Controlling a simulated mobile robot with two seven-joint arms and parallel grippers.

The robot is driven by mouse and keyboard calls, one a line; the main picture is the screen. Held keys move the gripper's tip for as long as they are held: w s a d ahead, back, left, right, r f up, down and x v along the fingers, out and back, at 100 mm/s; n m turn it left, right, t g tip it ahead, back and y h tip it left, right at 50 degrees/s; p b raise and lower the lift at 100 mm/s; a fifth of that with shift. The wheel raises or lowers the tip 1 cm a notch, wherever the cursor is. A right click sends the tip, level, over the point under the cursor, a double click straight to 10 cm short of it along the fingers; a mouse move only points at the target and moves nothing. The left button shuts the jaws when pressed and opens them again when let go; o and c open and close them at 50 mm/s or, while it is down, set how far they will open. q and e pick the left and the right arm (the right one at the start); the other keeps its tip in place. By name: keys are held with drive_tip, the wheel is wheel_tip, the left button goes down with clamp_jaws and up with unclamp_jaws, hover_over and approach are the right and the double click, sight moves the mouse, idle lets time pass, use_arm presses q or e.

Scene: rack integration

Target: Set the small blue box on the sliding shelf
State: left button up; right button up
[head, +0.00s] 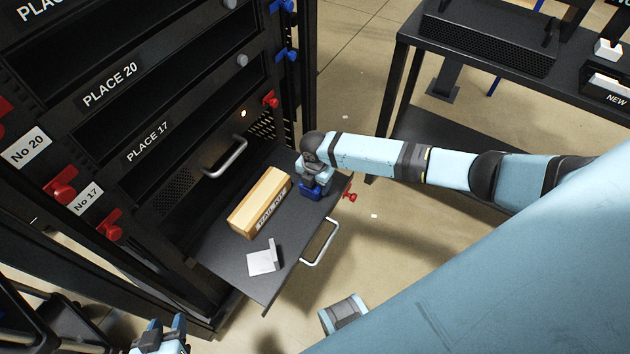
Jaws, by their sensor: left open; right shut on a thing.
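The sliding shelf (222,254) is pulled out of the black rack, with a silver handle on its front edge. My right gripper (314,185) is over the shelf's far right corner, shut on the small blue box (311,192). The box is dark blue and partly hidden by the fingers. It is at or just above the shelf surface; I cannot tell if it touches. My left gripper (162,337) is open at the bottom left edge of the view, away from the shelf and partly cut off.
On the shelf are a tan wooden box (260,203) and a white angled piece (263,259). The rack (150,104) has labelled slots and red and blue latches. A black table (480,72) stands at the upper right, with open floor between.

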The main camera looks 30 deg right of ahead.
use_arm(q)
drive_tip(key=shift+s+d+f, duration=0.1)
drive_tip(key=shift+f, duration=0.15)
use_arm(e)
drive_tip(key=shift+f, duration=0.25)
use_arm(q)
drive_tip(key=shift+d, duration=0.1)
use_arm(e)
drive_tip(key=o, duration=1.1)
use_arm(q)
drive_tip(key=shift+r, duration=0.1)
use_arm(e)
wheel_tip(320, 180, up, 13)
drive_tip(key=shift+f+p, duration=0.2)
drive_tip(key=shift+p, duration=0.55)
use_arm(q)
drive_tip(key=shift+r, duration=0.5)
use_arm(e)
drive_tip(key=shift+r, duration=0.6)
use_arm(q)
drive_tip(key=shift+a, duration=0.25)
